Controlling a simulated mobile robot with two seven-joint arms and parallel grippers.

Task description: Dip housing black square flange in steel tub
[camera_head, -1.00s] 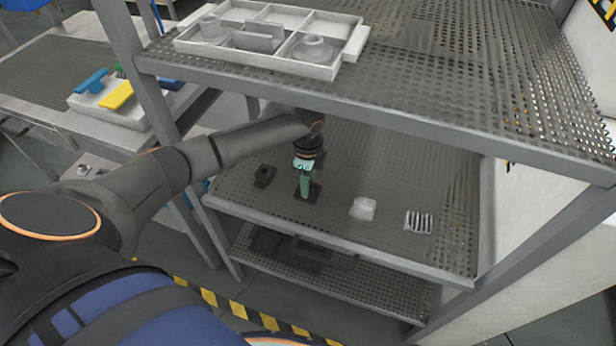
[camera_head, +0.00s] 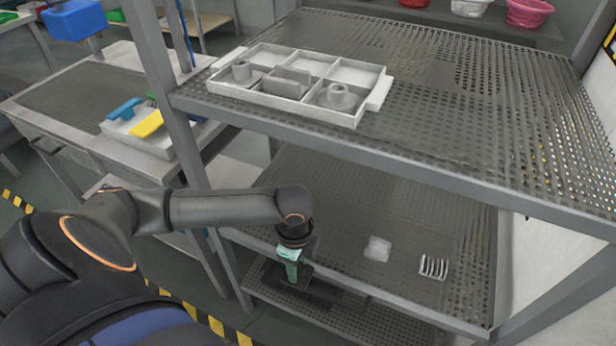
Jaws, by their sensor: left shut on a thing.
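My left gripper (camera_head: 291,272), with pale green fingers, points down at the front edge of the middle shelf (camera_head: 345,268). It is shut on the black square flange housing (camera_head: 301,277), a small dark piece at the fingertips, partly hidden by the fingers. The housing appears clear of the shelf surface, overlapping the shelf's front edge in the view. I cannot make out a steel tub. My right gripper is not in view.
A clear block (camera_head: 377,248) and a white slotted piece (camera_head: 433,267) lie on the middle shelf. A light grey divided tray (camera_head: 322,113) with parts is on the upper shelf, above my arm. A metal post (camera_head: 183,130) stands at left. A side table (camera_head: 62,85) holds a coloured-tool tray.

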